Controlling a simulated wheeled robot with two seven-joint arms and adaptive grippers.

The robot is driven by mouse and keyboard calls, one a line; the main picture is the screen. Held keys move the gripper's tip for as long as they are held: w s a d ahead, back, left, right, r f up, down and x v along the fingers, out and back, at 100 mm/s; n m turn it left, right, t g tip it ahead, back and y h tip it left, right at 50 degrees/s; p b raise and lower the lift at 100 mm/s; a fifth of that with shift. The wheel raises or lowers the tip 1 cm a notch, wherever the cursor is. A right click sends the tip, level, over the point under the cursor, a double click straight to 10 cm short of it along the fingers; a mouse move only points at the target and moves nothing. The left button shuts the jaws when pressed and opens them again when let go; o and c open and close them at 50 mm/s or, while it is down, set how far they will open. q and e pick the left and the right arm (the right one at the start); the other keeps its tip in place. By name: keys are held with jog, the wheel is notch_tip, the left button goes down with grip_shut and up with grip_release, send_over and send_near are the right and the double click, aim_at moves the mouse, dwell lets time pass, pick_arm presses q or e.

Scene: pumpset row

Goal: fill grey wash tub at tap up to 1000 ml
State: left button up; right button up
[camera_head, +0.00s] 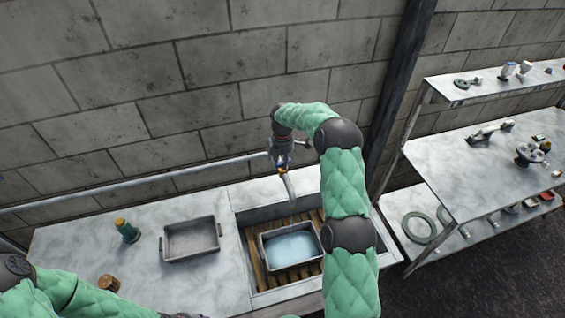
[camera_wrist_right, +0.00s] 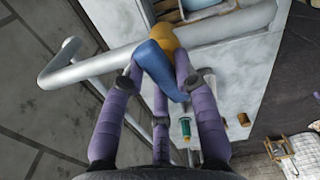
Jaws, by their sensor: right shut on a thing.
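A grey wash tub (camera_head: 264,253) sits on the wooden slats inside the sink, with pale blue water in it. Any level marks are too small to read. The tap (camera_head: 288,186) comes from the wall pipe, its grey spout pointing down over the tub. Whether water is running is hard to tell. My right gripper (camera_head: 283,150) is at the top of the tap, shut on its blue tap lever (camera_wrist_right: 156,62). In the right wrist view its purple fingers (camera_wrist_right: 163,85) close around the lever, beside the yellow tap body (camera_wrist_right: 163,36). My left gripper is out of view.
A second grey tub (camera_head: 191,240), seemingly empty, stands on the counter left of the sink (camera_head: 242,205). A green bottle (camera_head: 127,231) and a small brown object (camera_head: 109,283) stand further left. A shelf rack (camera_head: 470,165) with fittings is at the right.

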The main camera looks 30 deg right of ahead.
jog(key=shift+s+a+f, duration=0.15)
jog(key=shift+s+f, duration=0.05)
jog(key=shift+f, duration=0.15)
jog(key=shift+m+b, duration=0.6)
jog(key=shift+m, duration=1)
jog(key=o, duration=1)
jog(key=shift+r, duration=0.15)
